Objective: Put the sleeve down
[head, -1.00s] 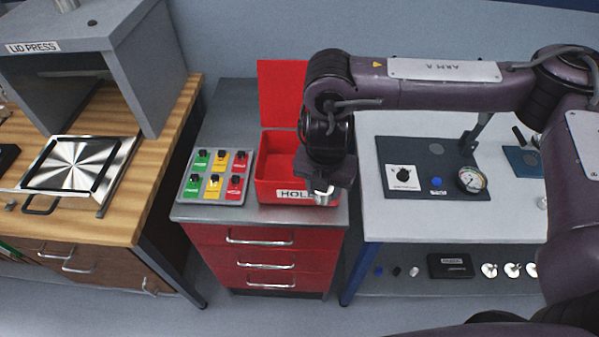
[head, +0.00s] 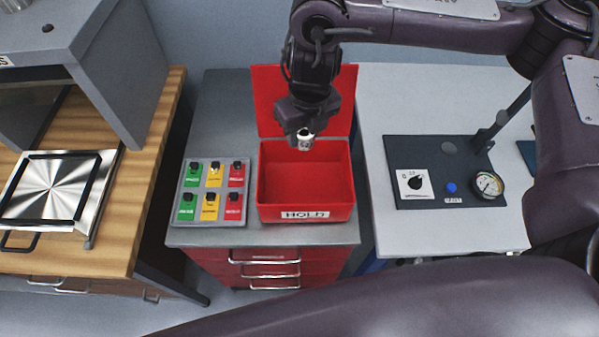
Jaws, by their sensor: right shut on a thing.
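The sleeve (head: 305,143) is a small, light metallic cylinder in the head view. My right gripper (head: 304,132) is shut on it and points down. The sleeve hangs upright in front of the raised red lid, above the back part of the open red bin marked HOLD (head: 305,186). The bin looks empty. The fingers and gripper body hide the sleeve's upper part. My left gripper is not in view.
A panel of green, yellow and red tags with black knobs (head: 212,222) lies left of the bin. A dark gauge panel (head: 445,172) sits on the right table. The lid press (head: 95,60) stands at the left, with a shiny plate (head: 58,187) before it.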

